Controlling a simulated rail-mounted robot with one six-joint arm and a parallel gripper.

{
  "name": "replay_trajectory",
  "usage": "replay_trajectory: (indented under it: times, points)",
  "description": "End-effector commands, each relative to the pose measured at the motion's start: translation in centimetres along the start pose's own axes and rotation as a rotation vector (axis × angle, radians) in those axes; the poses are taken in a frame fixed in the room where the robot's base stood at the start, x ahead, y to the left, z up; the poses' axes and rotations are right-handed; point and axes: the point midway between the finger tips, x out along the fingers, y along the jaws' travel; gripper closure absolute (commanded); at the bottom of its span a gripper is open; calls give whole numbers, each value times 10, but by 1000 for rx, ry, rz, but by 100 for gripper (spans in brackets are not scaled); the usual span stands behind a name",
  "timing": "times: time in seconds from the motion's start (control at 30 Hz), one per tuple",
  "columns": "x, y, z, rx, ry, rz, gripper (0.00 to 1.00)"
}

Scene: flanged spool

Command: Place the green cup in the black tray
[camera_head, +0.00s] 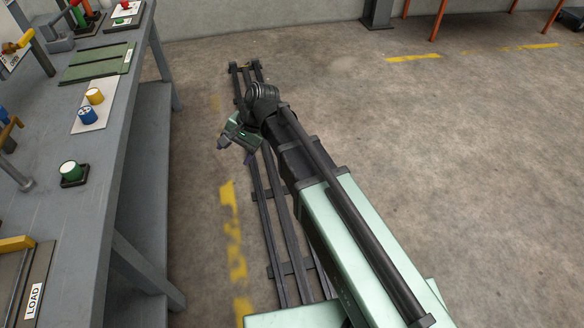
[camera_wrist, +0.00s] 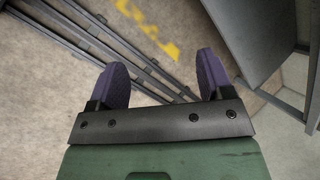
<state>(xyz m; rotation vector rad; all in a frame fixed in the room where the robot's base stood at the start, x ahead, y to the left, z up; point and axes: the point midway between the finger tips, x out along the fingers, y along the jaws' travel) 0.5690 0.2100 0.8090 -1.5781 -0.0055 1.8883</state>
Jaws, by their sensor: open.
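The green cup (camera_head: 69,168) with a pale top stands upright on the bench at the left in the head view. It sits in a small black tray (camera_head: 74,180), whose dark edge shows around the cup's base. My gripper (camera_head: 236,150) is off to the right of the bench, over the floor rails and well apart from the cup. In the wrist view my gripper (camera_wrist: 159,72) has its two purple fingers spread with nothing between them. The cup and tray are not in the wrist view.
The grey bench (camera_head: 112,190) runs along the left. A white mat (camera_head: 102,110) holds a blue spool (camera_head: 86,115) and a yellow one (camera_head: 95,96). A green board (camera_head: 97,63) lies behind, and a LOAD-marked fixture (camera_head: 30,290) is in front. The floor at right is clear.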

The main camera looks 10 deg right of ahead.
Motion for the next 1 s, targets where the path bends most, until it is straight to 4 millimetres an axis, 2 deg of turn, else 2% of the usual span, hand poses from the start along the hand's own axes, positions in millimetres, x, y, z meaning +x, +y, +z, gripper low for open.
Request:
replay_trajectory:
  times: [0.03,0.1,0.2,0.27,0.37,1.0]
  points:
    - [-19,65,5,-102,76,86,26]
    - [-42,133,3,-252,146,228,26]
    - [-66,197,7,-398,175,392,26]
    - [-74,218,9,-446,174,450,26]
    - [-79,228,9,-477,170,488,26]
    - [-78,226,7,-479,170,485,26]
